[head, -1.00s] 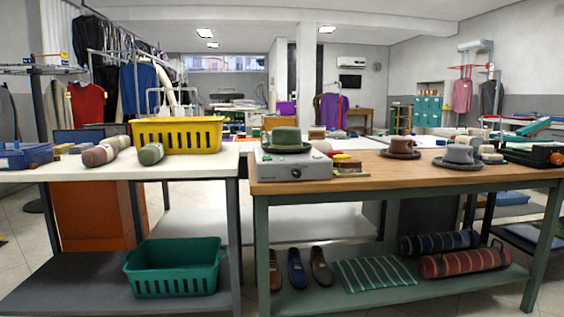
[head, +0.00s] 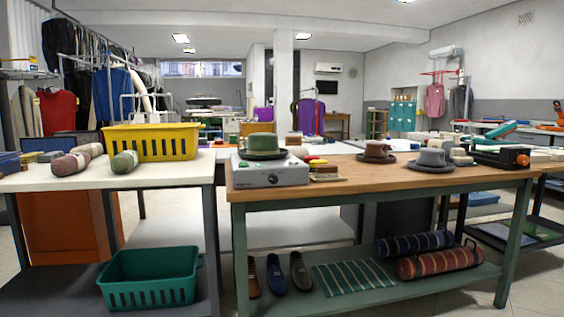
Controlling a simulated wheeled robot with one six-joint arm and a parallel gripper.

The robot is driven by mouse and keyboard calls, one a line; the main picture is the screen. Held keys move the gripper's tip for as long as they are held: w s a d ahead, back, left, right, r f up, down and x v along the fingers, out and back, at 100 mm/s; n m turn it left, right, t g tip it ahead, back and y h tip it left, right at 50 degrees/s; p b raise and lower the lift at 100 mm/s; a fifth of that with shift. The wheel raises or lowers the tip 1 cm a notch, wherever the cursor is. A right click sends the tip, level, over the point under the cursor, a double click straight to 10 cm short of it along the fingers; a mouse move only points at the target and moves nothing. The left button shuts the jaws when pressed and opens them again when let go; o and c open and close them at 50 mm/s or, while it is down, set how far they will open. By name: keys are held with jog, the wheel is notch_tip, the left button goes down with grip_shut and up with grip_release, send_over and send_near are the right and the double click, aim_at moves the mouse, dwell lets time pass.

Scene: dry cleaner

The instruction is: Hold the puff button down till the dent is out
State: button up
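A grey-white box-shaped steamer unit (head: 270,174) stands at the left end of the wooden-topped table. A green felt hat (head: 263,145) with a dark band sits on top of it. Any dent in the hat is too small to make out. My gripper is not in the head view, and nothing touches the hat or the unit.
The wooden table (head: 390,183) also holds a brown hat (head: 376,150), a grey hat (head: 431,159) and brushes (head: 324,173) beside the unit. A white table (head: 60,181) with a yellow basket (head: 152,142) stands left, across a narrow gap. Wooden top is clear in front.

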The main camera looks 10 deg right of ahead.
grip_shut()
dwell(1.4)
